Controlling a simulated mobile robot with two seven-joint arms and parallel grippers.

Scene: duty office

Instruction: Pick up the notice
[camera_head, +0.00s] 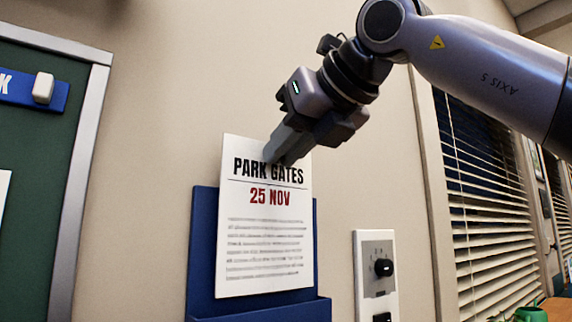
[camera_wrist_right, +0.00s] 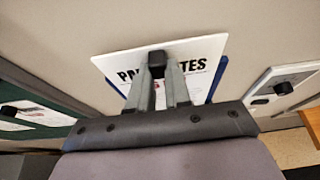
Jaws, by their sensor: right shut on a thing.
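The notice (camera_head: 264,245) is a white sheet headed "PARK GATES" and "25 NOV" with blurred lines of text below. It stands upright, slightly tilted, in front of a blue wall holder (camera_head: 203,245), its top edge above the holder's back. My right gripper (camera_head: 283,158) is shut on the notice near its upper right edge. In the right wrist view the fingers (camera_wrist_right: 158,75) cover the middle of the heading on the notice (camera_wrist_right: 205,47). My left gripper is not in view.
A wall panel with black knobs (camera_head: 376,275) is right of the holder. A green board (camera_head: 50,150) with a metal frame hangs at left, with a blue strip and white block (camera_head: 43,88) on it. Window blinds (camera_head: 490,220) are at right. The wall above the holder is bare.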

